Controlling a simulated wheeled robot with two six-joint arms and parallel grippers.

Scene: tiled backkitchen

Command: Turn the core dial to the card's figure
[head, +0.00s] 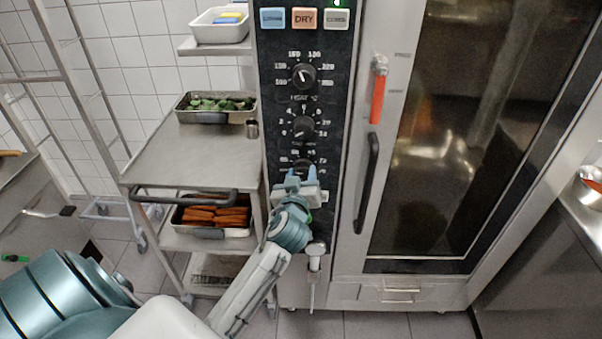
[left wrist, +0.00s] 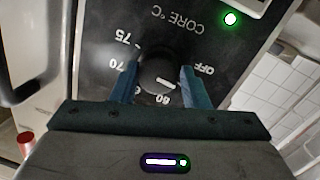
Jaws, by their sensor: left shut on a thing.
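The core dial (left wrist: 158,72) is a round black knob on the black oven panel, under the upside-down print "CORE °C" in the left wrist view. In the head view the dial (head: 303,166) is the lowest of three knobs, partly covered by my left gripper (head: 302,174). The fingers of my left gripper (left wrist: 160,88) are shut on the dial, one on each side. Figures 75, 70 and OFF show around it; others are partly hidden by the gripper. A short white mark shows on the knob, but its exact figure is unclear. I see no card that I can read. My right gripper is out of view.
Two more dials, the upper (head: 303,76) and the middle (head: 303,127), sit above. The oven door (head: 440,140) with a black handle (head: 368,183) is on the right. A steel trolley (head: 165,150) with food trays stands close on the left.

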